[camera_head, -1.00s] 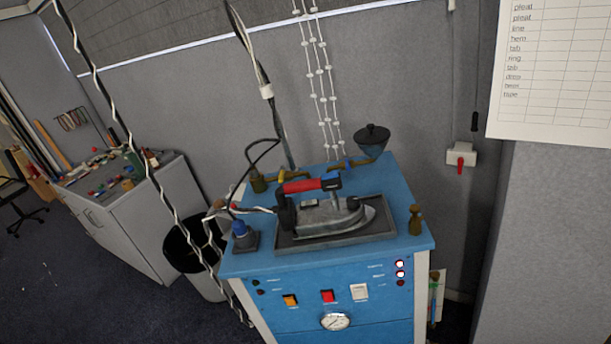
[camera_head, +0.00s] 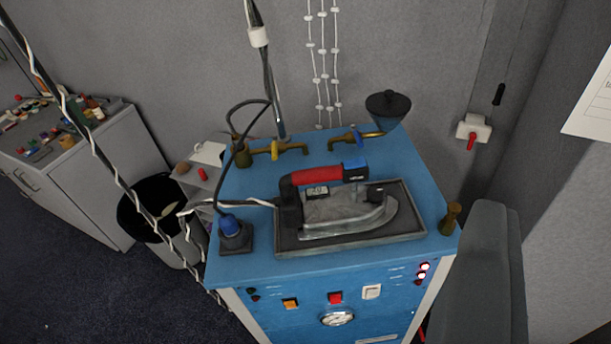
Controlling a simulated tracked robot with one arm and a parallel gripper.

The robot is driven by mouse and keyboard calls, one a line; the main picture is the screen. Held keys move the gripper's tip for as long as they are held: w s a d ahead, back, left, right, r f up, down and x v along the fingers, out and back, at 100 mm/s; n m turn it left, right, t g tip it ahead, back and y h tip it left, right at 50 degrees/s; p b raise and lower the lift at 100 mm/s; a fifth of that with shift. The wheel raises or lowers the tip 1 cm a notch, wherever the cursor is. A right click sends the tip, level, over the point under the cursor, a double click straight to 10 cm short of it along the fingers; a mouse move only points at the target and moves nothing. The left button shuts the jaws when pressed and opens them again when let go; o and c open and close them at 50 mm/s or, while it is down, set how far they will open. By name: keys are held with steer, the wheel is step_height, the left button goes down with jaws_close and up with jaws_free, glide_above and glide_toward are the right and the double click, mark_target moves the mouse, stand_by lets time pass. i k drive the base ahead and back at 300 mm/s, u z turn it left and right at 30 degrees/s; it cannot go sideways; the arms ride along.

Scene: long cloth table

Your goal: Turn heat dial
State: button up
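The iron (camera_head: 345,215) rests flat on a dark tray (camera_head: 290,240) on top of a blue steam unit (camera_head: 245,270). It has a red handle (camera_head: 317,175) with a blue end piece. A small dark, marked part (camera_head: 317,191) and a dark knob-like part (camera_head: 375,193) sit under the handle; I cannot tell which is the heat dial. The unit's front has a round white gauge (camera_head: 337,318). A grey rounded part (camera_head: 488,270) rises at the lower right, apart from the iron. It may be part of my arm or gripper; no fingertips are distinguishable.
A dark funnel (camera_head: 388,108) and brass valves (camera_head: 275,150) stand at the unit's back, with a brass post (camera_head: 450,217) at its right corner. A cable-wrapped pole (camera_head: 105,165) crosses the left. A bin (camera_head: 150,210) stands left of the unit. A wall switch (camera_head: 473,130) is behind.

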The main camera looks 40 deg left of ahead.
mark_target(376, 193)
steer(key=u, duration=0.55)
steer(key=i, duration=1)
steer(key=z, duration=0.05)
